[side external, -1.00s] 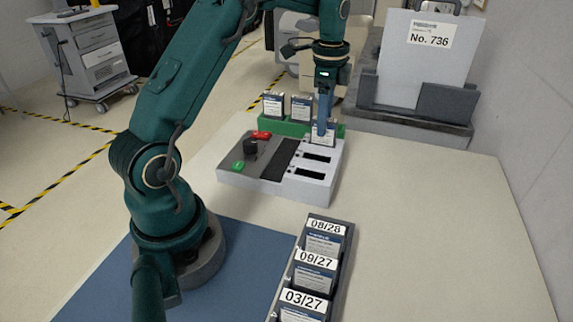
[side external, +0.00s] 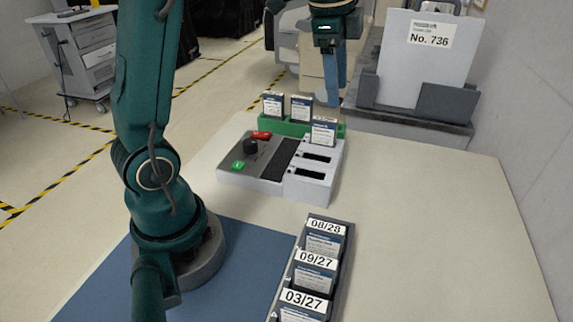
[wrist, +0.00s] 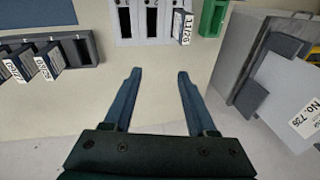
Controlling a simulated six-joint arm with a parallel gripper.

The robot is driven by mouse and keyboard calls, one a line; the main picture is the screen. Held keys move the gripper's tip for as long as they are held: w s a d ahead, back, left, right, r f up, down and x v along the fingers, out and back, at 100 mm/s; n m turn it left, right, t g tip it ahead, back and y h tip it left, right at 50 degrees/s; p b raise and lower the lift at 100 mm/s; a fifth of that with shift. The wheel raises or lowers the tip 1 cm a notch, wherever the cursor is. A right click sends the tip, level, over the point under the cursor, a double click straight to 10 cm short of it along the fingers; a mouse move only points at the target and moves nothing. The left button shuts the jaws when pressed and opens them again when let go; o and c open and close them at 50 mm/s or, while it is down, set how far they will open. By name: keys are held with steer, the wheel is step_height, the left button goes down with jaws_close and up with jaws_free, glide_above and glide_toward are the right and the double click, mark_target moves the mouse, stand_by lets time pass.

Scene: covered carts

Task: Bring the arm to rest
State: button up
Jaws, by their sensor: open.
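My gripper (side external: 336,72) is raised behind and above the grey device, apart from everything. In the wrist view its two blue fingers (wrist: 159,75) are spread wide with nothing between them. A white and blue packet (side external: 323,131) stands upright in the rearmost slot of the grey device (side external: 318,186); it also shows at the top of the wrist view (wrist: 182,26). The device's other two slots look empty.
A green rack (side external: 285,127) behind the device holds two packets. A grey tray (side external: 344,262) in front holds several packets with date labels. A clipboard (side external: 424,50) stands in a dark holder at the back right. The tabletop (side external: 430,220) on the right is clear.

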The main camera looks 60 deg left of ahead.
steer(key=s+d+r+n+t, duration=0.2)
steer(key=s+d, duration=0.3)
steer(key=s, duration=0.1)
steer(key=s+d+f+n+t, duration=0.1)
steer(key=s+d+f+n, duration=0.2)
steer(key=s+f+n, duration=0.3)
steer(key=s+n, duration=0.1)
steer(key=s, duration=0.2)
steer(key=shift+s+f+n+h, duration=0.2)
steer(key=shift+f+n+h, duration=0.1)
steer(key=shift+f+n, duration=0.1)
